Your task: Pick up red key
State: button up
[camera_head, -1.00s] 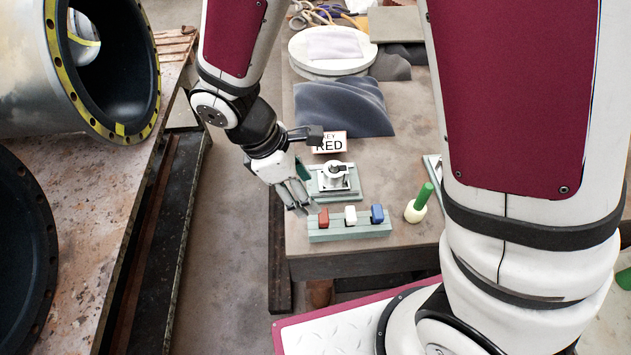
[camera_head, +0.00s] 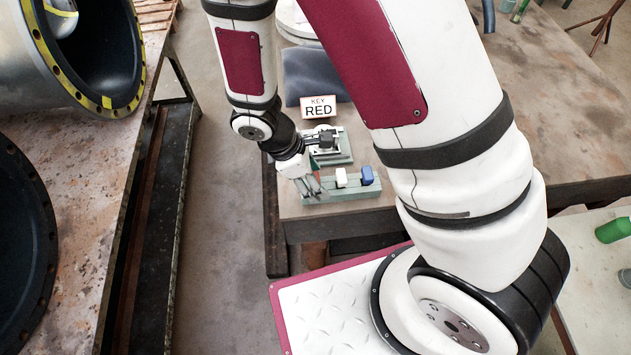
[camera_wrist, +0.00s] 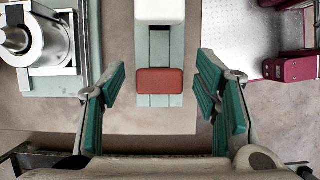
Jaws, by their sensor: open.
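The red key (camera_wrist: 160,80) sits on the grey-green rack (camera_wrist: 177,45) in the wrist view, with its red block upright in the rack's end position. My gripper (camera_wrist: 160,76) is open, with one green-padded finger on each side of the red key and gaps between. In the head view my gripper (camera_head: 311,187) is down at the left end of the rack (camera_head: 350,192) and mostly hides the red key. The white key (camera_head: 341,177) and blue key (camera_head: 367,175) stand to its right.
A sign reading "KEY RED" (camera_head: 318,107) stands behind a metal lock fixture (camera_head: 334,156) on the table. The fixture (camera_wrist: 38,40) is left of the rack in the wrist view. The table's front edge is close to the rack.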

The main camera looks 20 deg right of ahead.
jog(key=shift+f, duration=0.15)
jog(key=c, duration=1.3)
jog(key=shift+o, duration=0.2)
jog(key=shift+r, duration=0.95)
jog(key=shift+s+r+b, duration=0.1)
jog(key=shift+r+b, duration=0.3)
jog(key=shift+r, duration=0.5)
jog(key=s+d+r+p, duration=0.1)
jog(key=s+p, duration=0.6)
jog(key=s, duration=0.8)
jog(key=shift+s+d+r, duration=0.2)
jog(key=shift+s+d, duration=0.15)
jog(key=shift+d, duration=0.45)
